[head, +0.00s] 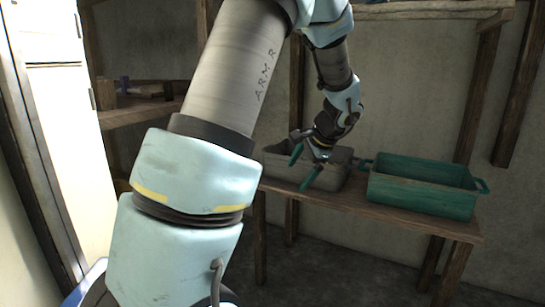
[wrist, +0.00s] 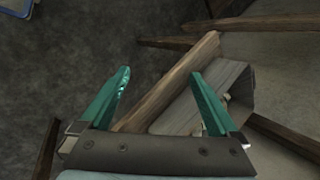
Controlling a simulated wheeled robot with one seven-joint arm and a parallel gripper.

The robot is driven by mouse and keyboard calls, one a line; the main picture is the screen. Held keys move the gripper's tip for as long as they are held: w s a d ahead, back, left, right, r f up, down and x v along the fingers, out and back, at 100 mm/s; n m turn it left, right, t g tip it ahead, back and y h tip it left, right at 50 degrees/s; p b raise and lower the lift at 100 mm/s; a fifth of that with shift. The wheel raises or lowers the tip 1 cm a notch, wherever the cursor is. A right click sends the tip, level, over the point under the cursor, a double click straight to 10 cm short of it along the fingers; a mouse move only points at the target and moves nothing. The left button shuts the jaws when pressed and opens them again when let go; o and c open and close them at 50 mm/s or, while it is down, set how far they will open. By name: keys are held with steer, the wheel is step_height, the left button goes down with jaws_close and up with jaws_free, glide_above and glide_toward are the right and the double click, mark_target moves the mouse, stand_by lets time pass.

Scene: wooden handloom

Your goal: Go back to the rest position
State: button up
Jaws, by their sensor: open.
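My gripper (head: 305,168) has two teal fingers and is open in the head view. It hangs at the end of my arm, in front of and slightly above a grey bin on the wooden shelf. In the wrist view, my gripper (wrist: 165,100) shows its fingers spread wide with nothing between them but the shelf edge and part of the bin behind. The grey bin (head: 335,172) is partly hidden by my gripper in the head view. It also shows in the wrist view (wrist: 185,108), behind the right finger, with small pale things inside that I cannot make out.
A green bin (head: 425,198) with end handles stands on the wooden shelf (head: 385,212), right of the grey bin. Another wooden shelf (head: 140,110) with items is at the left. A bright white door or panel (head: 68,110) stands far left. Dark floor lies below.

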steer(key=s+a+f+n+g+h+b, duration=0.1)
steer(key=s+a+f+n+h+b, duration=0.1)
steer(key=s+a+f+n, duration=0.25)
steer(key=s+a+f+n+g+h+b, duration=0.1)
steer(key=s+a+f+n, duration=0.1)
steer(key=s+a+n, duration=0.45)
steer(key=s+a+f+n+g+h+b, duration=0.1)
steer(key=s+a+f+h+b, duration=0.15)
steer(key=s, duration=0.45)
step_height(320, 180, up, 37)
steer(key=p, duration=3.9)
steer(key=shift+s+a+r+y, duration=0.2)
steer(key=shift+s+a+y, duration=0.05)
steer(key=shift+y, duration=0.2)
